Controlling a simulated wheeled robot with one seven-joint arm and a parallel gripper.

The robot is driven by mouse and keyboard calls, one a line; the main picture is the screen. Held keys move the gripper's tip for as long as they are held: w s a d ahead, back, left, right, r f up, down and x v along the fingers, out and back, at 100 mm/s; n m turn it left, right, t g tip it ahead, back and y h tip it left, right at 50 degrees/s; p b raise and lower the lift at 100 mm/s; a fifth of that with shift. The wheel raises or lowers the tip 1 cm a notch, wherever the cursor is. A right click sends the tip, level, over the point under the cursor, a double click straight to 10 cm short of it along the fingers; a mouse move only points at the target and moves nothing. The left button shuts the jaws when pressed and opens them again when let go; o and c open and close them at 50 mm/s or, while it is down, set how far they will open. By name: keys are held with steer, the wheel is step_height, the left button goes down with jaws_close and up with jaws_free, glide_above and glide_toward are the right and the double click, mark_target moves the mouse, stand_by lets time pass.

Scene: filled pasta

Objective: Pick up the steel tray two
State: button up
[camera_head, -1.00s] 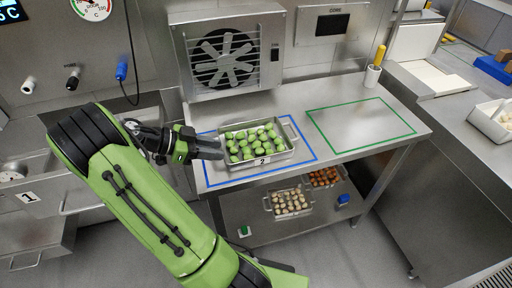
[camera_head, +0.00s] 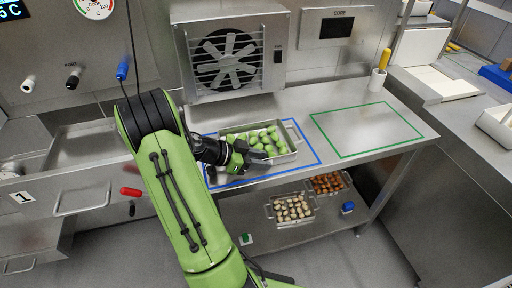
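The steel tray two (camera_head: 286,156) stands on the steel table inside the blue outline and holds several green filled pasta pieces. Its right handle shows at its right end. My gripper (camera_head: 262,163) is at the tray's front left, over its near side, and hides that part of the tray and its number label. The fingers point to the right, low over or in front of the near rim; I cannot tell whether they touch it. The gap between the fingers is too small to make out.
A green-outlined area (camera_head: 366,128) on the table's right is empty. A fan unit (camera_head: 229,55) stands behind the tray. On the shelf below are a tray of pale pieces (camera_head: 291,209) and a tray of orange-brown pieces (camera_head: 327,184). A yellow-handled tool stands in a white holder (camera_head: 377,80) at the back.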

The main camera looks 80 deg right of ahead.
jaws_close()
steer(key=shift+r, duration=0.15)
